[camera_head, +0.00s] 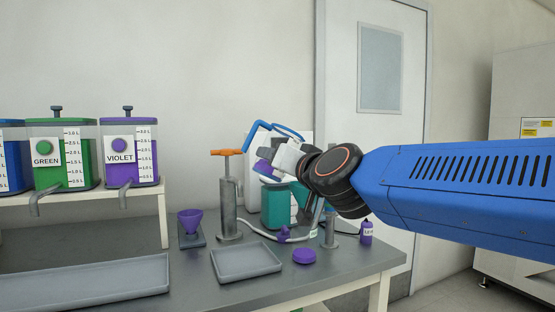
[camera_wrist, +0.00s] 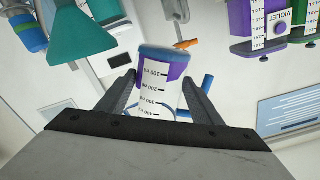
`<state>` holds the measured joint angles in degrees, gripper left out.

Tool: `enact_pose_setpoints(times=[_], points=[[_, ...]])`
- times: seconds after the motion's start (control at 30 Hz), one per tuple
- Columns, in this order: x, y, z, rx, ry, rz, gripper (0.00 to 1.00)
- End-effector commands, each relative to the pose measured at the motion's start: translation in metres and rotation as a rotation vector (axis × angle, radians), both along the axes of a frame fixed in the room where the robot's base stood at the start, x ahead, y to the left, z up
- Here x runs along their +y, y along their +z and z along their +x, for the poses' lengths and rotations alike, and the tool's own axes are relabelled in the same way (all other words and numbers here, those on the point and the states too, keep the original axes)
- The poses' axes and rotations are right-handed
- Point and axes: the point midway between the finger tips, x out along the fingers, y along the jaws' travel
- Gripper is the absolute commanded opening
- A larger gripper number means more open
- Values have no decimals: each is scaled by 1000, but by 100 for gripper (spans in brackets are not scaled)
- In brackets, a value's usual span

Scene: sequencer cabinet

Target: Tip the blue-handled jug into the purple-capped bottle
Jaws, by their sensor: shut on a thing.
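My gripper (camera_head: 287,160) is shut on the blue-handled jug (camera_wrist: 160,72), its fingers on either side. The jug is clear, with a white ml scale and purple liquid inside. A small purple bottle (camera_head: 366,233) stands at the table's right. A loose purple cap (camera_head: 304,256) lies on the table. I cannot tell whether liquid is flowing.
A grey tray (camera_head: 245,262) lies in front. Green (camera_head: 60,160) and violet (camera_head: 129,160) dispensers stand on a left shelf. My arm spans the right side.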

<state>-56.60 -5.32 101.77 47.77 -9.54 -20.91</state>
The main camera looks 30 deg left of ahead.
Motion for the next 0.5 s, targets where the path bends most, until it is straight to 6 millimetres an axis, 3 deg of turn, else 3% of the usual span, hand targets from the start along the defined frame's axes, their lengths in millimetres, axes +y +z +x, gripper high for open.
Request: enact_pose_setpoints(times=[0.23, 0.5], points=[[4, -3, -4, 196, 1, 168, 29], [3, -2, -4, 195, -1, 167, 29]])
